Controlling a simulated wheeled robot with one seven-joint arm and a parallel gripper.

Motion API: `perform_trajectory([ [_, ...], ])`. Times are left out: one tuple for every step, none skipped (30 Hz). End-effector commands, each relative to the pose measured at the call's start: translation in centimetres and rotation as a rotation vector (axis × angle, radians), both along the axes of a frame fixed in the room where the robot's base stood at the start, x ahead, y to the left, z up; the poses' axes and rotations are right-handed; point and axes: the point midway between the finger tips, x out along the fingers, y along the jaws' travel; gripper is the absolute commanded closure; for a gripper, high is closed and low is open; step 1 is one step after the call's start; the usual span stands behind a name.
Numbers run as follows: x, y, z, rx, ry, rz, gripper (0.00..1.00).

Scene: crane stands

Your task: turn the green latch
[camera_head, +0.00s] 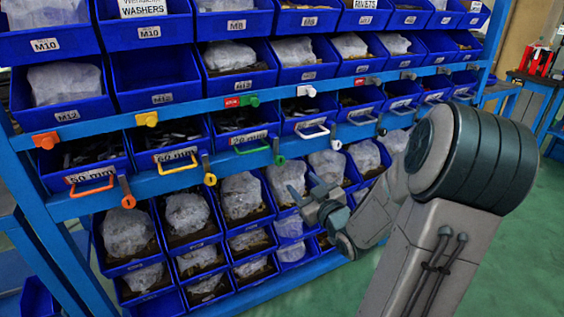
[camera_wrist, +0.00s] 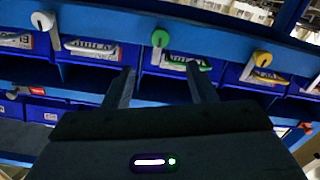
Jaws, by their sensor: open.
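The green latch (camera_head: 280,159) hangs on the blue shelf rail, right of the green drawer handle (camera_head: 251,148). In the wrist view the green latch (camera_wrist: 160,39) shows as a round green knob with a pale arm, near the top centre. My gripper (camera_head: 305,188) is below and slightly right of the latch in the head view. In the wrist view my gripper (camera_wrist: 163,78) is open and empty, its two fingers spread. The latch appears beyond the fingertips, in line with the gap between them, with no contact visible.
A yellow latch (camera_head: 210,179), an orange latch (camera_head: 129,201) and a white latch (camera_head: 336,144) hang along the same rail. Blue bins with bagged parts fill the rack above and below. Green floor (camera_head: 530,215) is open at the right.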

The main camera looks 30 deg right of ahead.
Motion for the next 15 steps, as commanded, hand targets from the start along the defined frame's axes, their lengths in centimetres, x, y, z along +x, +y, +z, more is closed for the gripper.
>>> perform_trajectory([
  [0.9, 0.1, -0.2, 0.002, -0.001, 0.003, 0.48],
  [1.5, 0.2, -0.2, 0.003, -0.002, 0.004, 0.48],
  [2.3, 0.2, -0.2, 0.002, -0.001, 0.003, 0.48],
  [3.0, 0.2, -0.2, 0.001, -0.002, 0.005, 0.48],
  [3.6, 0.2, -0.2, 0.003, 0.0, 0.003, 0.48],
  [4.5, 0.3, -0.2, 0.003, -0.002, 0.004, 0.48],
  [5.2, 0.3, -0.2, 0.003, -0.001, 0.003, 0.48],
  [5.9, 0.3, -0.2, 0.003, -0.001, 0.002, 0.48],
  [6.7, 0.3, -0.2, 0.002, 0.0, 0.002, 0.48],
  [7.3, 0.4, -0.2, 0.004, 0.0, 0.002, 0.48],
  [8.0, 0.4, -0.2, 0.004, 0.0, 0.002, 0.48],
  [8.7, 0.4, -0.2, 0.002, 0.0, 0.002, 0.48],
  [9.2, 0.4, -0.2, 0.002, 0.0, 0.001, 0.48],
  [9.7, 0.4, -0.2, 0.004, 0.001, 0.001, 0.48],
  [10.3, 0.4, -0.1, 0.003, 0.0, 0.001, 0.48],
])
